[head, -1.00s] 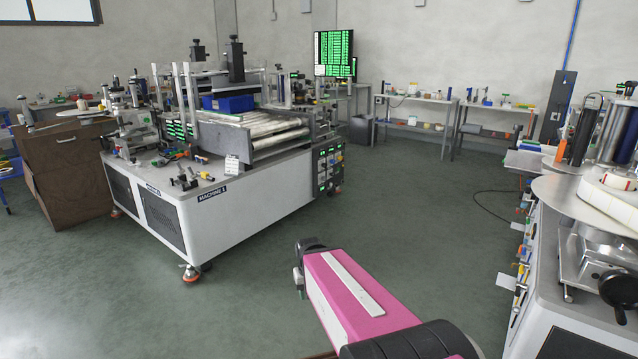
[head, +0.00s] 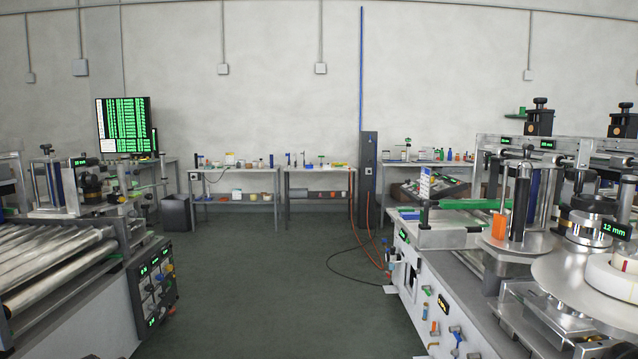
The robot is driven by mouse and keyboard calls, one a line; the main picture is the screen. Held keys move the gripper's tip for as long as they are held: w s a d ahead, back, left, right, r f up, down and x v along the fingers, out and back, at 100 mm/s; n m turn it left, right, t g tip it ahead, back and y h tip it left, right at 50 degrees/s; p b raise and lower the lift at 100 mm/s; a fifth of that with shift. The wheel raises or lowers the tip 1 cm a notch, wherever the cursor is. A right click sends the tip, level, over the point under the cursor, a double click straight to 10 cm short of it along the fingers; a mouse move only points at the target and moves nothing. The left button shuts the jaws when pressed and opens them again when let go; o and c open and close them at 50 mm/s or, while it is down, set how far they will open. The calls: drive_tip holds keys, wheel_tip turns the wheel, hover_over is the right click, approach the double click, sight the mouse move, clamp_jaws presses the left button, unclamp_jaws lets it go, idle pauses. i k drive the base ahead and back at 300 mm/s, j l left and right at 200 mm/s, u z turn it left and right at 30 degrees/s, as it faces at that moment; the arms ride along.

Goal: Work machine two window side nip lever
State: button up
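A labelling machine (head: 425,275) stands at the right, with a pale front panel, steel plates, posts and a white label reel (head: 610,278). A green "12 mm" display (head: 617,231) shows by the reel. Another machine (head: 60,270) with steel rollers is cut off at the left edge. No machine name plate can be read now, so I cannot tell which is machine two. I cannot make out a nip lever for certain. No window shows. My gripper is not in view.
A clear grey floor aisle (head: 255,285) runs between the machines. Benches (head: 237,171) with small items line the back wall. A dark bin (head: 176,213) stands at the left. Orange and black cables (head: 372,250) lie on the floor near the right machine.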

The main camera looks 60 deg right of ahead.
sight(528, 148)
drive_tip(key=i+z, duration=0.1)
drive_tip(key=z, duration=0.3)
drive_tip(key=i+z, duration=0.1)
drive_tip(key=z, duration=0.25)
drive_tip(key=i+j+z, duration=0.1)
drive_tip(key=z, duration=0.3)
drive_tip(key=j+z, duration=0.1)
drive_tip(key=z, duration=0.25)
drive_tip(key=i+j, duration=0.05)
